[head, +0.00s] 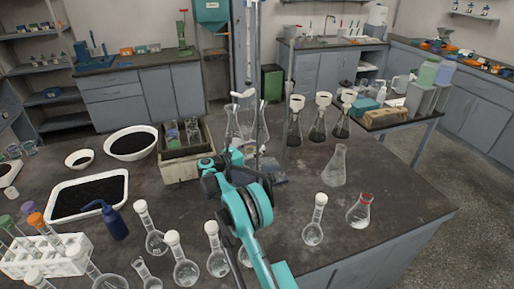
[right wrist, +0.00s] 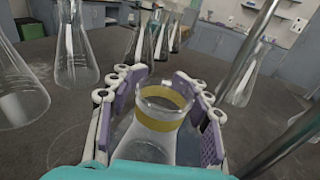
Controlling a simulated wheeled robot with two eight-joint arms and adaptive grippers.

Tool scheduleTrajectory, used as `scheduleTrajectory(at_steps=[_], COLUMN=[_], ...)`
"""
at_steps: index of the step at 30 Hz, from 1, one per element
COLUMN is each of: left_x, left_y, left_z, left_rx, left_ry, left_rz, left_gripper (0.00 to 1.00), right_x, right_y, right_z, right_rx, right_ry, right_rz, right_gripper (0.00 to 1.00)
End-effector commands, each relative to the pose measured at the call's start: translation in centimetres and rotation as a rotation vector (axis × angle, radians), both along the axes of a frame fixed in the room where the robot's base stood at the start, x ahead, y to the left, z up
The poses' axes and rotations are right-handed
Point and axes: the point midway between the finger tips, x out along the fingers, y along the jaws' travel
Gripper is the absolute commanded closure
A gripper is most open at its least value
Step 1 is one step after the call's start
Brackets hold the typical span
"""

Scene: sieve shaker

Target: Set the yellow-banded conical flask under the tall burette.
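The yellow-banded conical flask (right wrist: 160,115) is clear glass with a yellow band around its neck. In the right wrist view it stands upright between the two purple-padded fingers of my right gripper (right wrist: 160,95). In the head view my right gripper (head: 215,165) is near the stand at the table's middle and hides this flask. The tall burette (head: 249,45) rises upright behind the gripper; its lower end is hard to make out. My left gripper is out of view.
Clear flasks (head: 232,122) stand beside the stand, close to my right gripper. A larger clear flask (head: 337,165) and a red-banded flask (head: 360,211) stand to the right. A wooden crate (head: 181,168) is left of the gripper. Several round flasks line the front.

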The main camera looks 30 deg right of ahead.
Motion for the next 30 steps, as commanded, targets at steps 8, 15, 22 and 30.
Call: scheduleTrajectory(at_steps=[8, 15, 22, 30], left_x=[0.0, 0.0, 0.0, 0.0], left_y=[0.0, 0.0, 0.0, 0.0], left_z=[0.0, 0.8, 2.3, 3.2], left_rx=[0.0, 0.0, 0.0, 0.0], left_ry=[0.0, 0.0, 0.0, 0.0], left_rz=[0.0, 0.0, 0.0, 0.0], left_gripper=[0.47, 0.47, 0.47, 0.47], right_x=[0.0, -0.1, -0.7, -1.3], right_y=[0.0, 1.4, 6.5, 11.0], right_z=[0.0, 0.6, 0.9, 1.0], right_rx=[0.0, 0.0, 0.0, 0.0], right_ry=[0.0, 0.0, 0.0, 0.0], right_rz=[0.0, 0.002, 0.003, 0.002], right_gripper=[0.5, 0.5, 0.5, 0.5])
